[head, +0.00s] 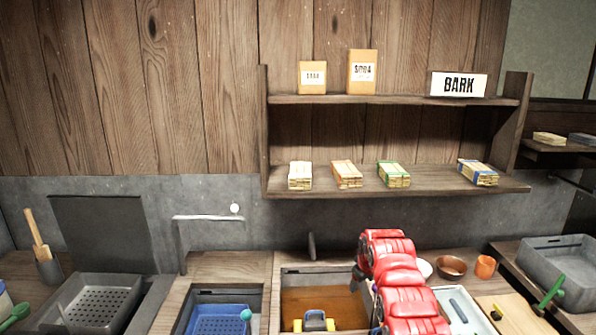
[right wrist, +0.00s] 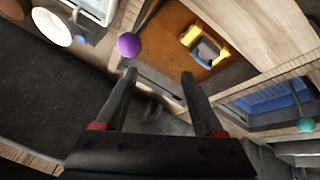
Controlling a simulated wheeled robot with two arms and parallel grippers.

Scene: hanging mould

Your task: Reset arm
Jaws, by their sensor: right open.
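My right arm, red, comes in from the bottom right of the head view. Its dark gripper (head: 358,276) is small and partly hidden there, over the wooden-floored basin (head: 322,270). In the right wrist view my right gripper (right wrist: 158,75) shows two dark fingers spread apart. Nothing is between them. A yellow and blue object (head: 315,322) lies on the brown basin floor and also shows in the right wrist view (right wrist: 205,46). My left gripper is not in view.
A purple ball (right wrist: 129,45) is just beyond the fingertips. A blue perforated tray (head: 218,322) with a teal ball (head: 246,314) is left of the basin. Bowls (head: 452,266) stand right of the arm. Shelves (head: 395,180) hold several wrapped bundles above the counter.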

